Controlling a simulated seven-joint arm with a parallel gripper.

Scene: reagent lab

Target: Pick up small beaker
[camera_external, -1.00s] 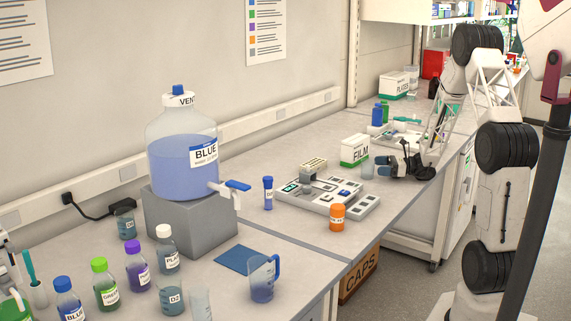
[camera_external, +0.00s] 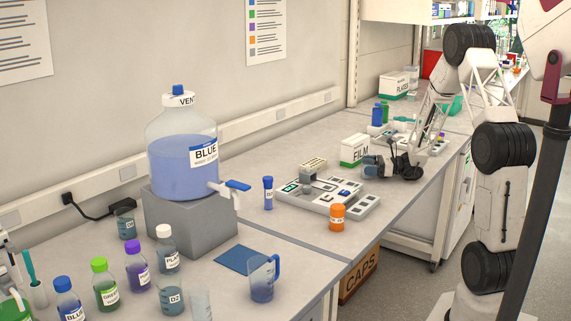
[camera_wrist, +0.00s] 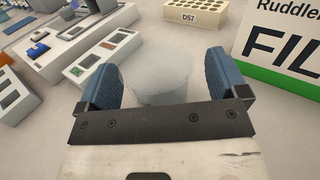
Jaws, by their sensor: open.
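A small clear glass beaker (camera_wrist: 158,82) stands on the bench in the wrist view. My gripper (camera_wrist: 161,68) is open, with one blue finger pad on each side of the beaker. A narrow gap seems to show at each side, but I cannot tell whether a pad touches the glass. The near lower part of the beaker is hidden behind my gripper's dark plate. In the external view my gripper (camera_external: 373,166) is low over the bench beside the FILM box, and its fingers largely hide the beaker.
The FILM box (camera_external: 354,150) stands close behind my gripper; it also shows at right in the wrist view (camera_wrist: 286,50). A block labelled D57 (camera_wrist: 195,14) lies beyond the beaker. A grey tray (camera_external: 331,196) and an orange bottle (camera_external: 337,217) stand to the left in the external view.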

